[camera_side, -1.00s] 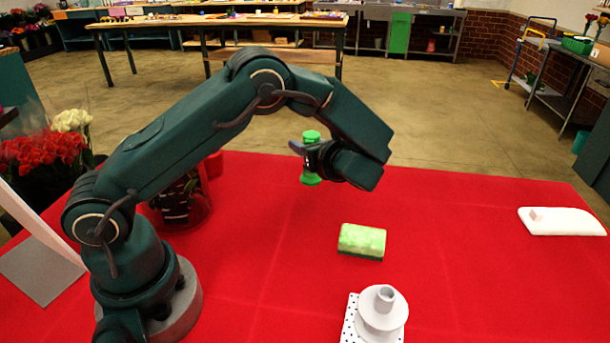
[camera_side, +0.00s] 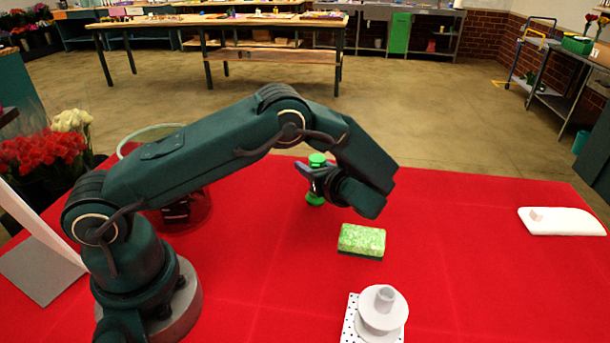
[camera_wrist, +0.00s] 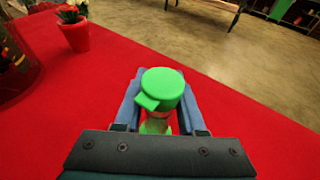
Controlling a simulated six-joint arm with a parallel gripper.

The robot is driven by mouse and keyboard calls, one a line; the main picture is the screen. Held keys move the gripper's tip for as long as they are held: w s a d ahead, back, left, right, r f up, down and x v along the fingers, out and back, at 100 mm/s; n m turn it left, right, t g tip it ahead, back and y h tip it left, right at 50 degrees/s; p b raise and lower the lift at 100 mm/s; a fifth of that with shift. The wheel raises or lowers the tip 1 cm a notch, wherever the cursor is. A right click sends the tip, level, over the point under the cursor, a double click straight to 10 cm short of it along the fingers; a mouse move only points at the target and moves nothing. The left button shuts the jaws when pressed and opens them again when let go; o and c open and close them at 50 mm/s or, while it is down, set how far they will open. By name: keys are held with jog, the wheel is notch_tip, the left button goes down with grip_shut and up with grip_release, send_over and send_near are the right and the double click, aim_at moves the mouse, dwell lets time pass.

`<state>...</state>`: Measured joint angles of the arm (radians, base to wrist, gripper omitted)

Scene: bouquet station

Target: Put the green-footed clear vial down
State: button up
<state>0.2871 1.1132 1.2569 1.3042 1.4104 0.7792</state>
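The green-footed clear vial (camera_side: 316,198) is upright between the fingers of my gripper (camera_side: 318,180). Its green cap shows above the fingers and its green foot below them, close to the red tabletop in the side view. I cannot tell whether the foot touches the cloth. In the wrist view the green cap (camera_wrist: 162,86) with a small side tab fills the middle, with a blue finger on each side of my gripper (camera_wrist: 160,115). The fingers appear closed around the vial's body, which is mostly hidden.
A green sponge (camera_side: 361,241) lies to the right of the vial. A white stepped fixture (camera_side: 382,310) stands near the front, and a white board (camera_side: 560,222) lies far right. A small red pot (camera_wrist: 74,36) and a glass container (camera_wrist: 14,60) stand left in the wrist view. Red cloth around the vial is clear.

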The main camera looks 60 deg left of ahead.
jog(key=o, duration=0.3)
jog(key=shift+r, duration=0.15)
jog(key=v, duration=1.2)
jog(key=s+a+r+n+g+h, duration=0.2)
jog(key=s+a+r+n+h, duration=0.1)
jog(key=s+r+n+h, duration=0.4)
jog(key=s+d+n+t+h, duration=0.4)
jog(key=s+n+h, duration=0.3)
jog(key=s+n, duration=0.4)
jog(key=shift+d+r+n+t, duration=0.35)
jog(key=shift+d+n, duration=0.3)
jog(key=shift+n, duration=0.55)
